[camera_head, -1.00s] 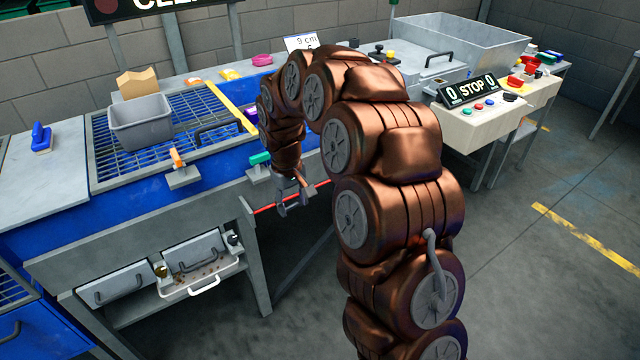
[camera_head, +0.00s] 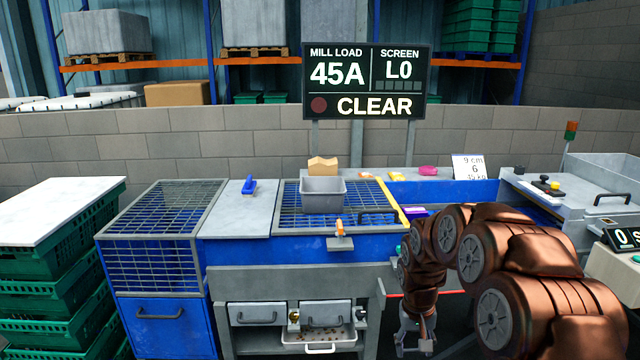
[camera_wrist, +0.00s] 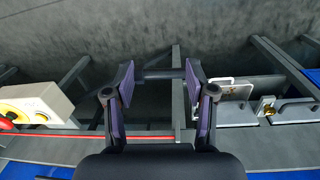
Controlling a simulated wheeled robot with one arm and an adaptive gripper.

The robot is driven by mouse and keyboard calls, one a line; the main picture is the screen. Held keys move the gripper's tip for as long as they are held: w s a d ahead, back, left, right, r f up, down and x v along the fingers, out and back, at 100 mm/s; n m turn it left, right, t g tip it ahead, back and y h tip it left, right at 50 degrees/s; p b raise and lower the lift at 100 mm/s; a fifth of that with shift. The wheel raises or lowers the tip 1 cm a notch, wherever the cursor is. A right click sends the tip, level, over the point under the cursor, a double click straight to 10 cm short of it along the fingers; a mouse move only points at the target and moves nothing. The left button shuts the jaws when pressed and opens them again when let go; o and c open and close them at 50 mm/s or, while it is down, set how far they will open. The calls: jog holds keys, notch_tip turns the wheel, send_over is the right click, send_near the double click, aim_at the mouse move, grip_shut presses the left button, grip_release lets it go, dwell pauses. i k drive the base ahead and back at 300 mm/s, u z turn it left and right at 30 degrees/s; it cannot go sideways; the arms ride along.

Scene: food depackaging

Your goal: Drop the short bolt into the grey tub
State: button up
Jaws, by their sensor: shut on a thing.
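My gripper (camera_head: 414,346) hangs low in front of the bench, below and to the right of the tub, pointing down. In the wrist view my gripper (camera_wrist: 160,82) is shut on a dark grey bar-like piece, which I take for the short bolt (camera_wrist: 158,73). It spans crosswise between the two pads, over dark floor. The bolt cannot be made out clearly in the head view. The inside of the tub is mostly hidden.
An orange-handled tool (camera_head: 340,230) sits at the grid's front edge. A black handle (camera_head: 378,216) and a yellow strip (camera_head: 393,203) lie right of the tub. A tan block (camera_head: 322,165) is behind it. A white-handled tray (camera_head: 320,340) projects below the bench.

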aim_at(313, 213)
jog(key=u, duration=1.25)
jog(key=i, duration=1)
